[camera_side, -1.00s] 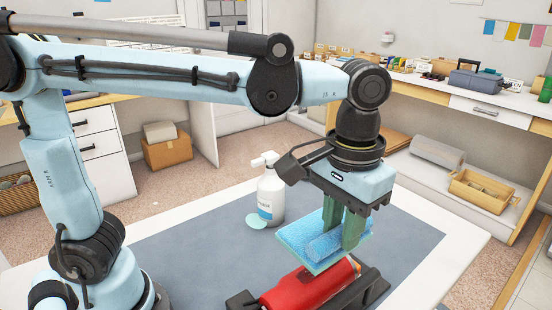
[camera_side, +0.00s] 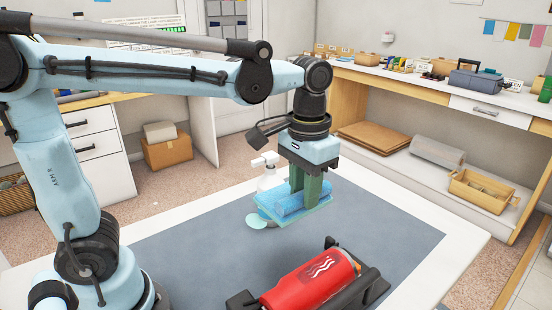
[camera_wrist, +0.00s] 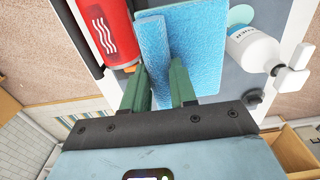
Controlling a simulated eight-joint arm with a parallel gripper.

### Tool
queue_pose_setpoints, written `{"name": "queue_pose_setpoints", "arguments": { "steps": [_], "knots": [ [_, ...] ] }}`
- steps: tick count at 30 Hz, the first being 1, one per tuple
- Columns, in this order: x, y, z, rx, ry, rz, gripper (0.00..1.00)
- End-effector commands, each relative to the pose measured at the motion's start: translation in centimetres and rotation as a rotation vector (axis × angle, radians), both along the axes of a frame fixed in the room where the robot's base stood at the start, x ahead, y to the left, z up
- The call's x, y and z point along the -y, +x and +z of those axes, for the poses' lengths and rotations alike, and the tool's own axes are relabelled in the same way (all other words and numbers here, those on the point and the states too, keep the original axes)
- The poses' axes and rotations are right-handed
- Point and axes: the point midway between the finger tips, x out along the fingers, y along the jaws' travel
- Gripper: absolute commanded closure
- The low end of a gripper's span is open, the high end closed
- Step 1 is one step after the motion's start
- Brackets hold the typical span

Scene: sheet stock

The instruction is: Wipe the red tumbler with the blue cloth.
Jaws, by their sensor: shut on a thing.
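My gripper (camera_side: 304,188) with green fingers is shut on the blue cloth (camera_side: 268,207), pinching a raised fold in its middle. The cloth hangs flat above the grey mat, behind and apart from the red tumbler. In the wrist view the cloth (camera_wrist: 197,45) spreads beyond my fingers (camera_wrist: 160,82). The red tumbler (camera_side: 300,288) lies on its side in a black cradle (camera_side: 372,290) at the front, with white wavy lines on top. The tumbler also shows at the upper left of the wrist view (camera_wrist: 105,15).
A white spray bottle (camera_side: 268,178) stands just behind the cloth, partly hidden by it. A pale teal disc (camera_side: 257,221) lies on the mat beside the bottle. The grey mat (camera_side: 200,255) is clear to the left of the tumbler.

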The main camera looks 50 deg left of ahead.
Motion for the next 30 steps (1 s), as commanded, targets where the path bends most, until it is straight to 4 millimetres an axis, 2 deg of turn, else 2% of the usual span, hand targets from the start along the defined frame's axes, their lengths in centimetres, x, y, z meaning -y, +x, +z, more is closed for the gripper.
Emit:
{"name": "queue_pose_setpoints", "arguments": {
  "steps": [17,30],
  "knots": [
    [0.0,0.0,0.2,0.000,0.000,0.000,1.00],
    [0.0,0.0,3.3,0.000,0.000,0.000,1.00]
  ]
}}
